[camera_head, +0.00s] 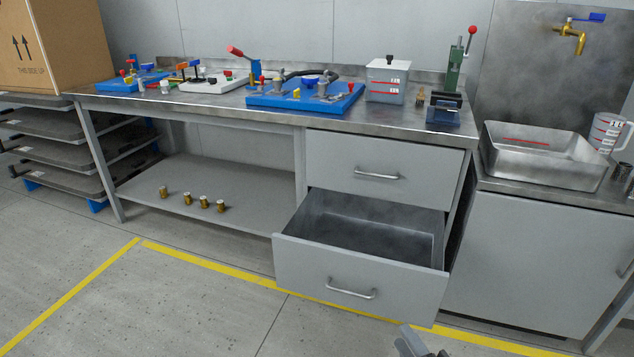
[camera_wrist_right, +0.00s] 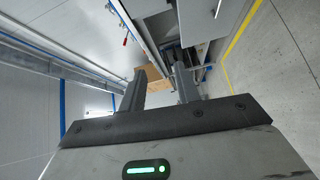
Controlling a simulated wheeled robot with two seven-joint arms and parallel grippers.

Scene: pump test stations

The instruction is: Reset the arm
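My right gripper (camera_head: 412,342) only just shows at the bottom edge of the head view, in front of the open lower drawer (camera_head: 352,272). The right wrist view shows its two fingers (camera_wrist_right: 160,82) apart with nothing between them. The rest of the right arm is out of the head view. My left gripper is in neither view.
The workbench (camera_head: 215,107) carries pump stations, a lidded container (camera_head: 388,80) and a red-handled press (camera_head: 452,80). Its empty lower drawer sticks out towards me. A steel basin (camera_head: 535,155) stands right. Several brass parts sit on the lower shelf (camera_head: 240,205). Floor at left front is clear.

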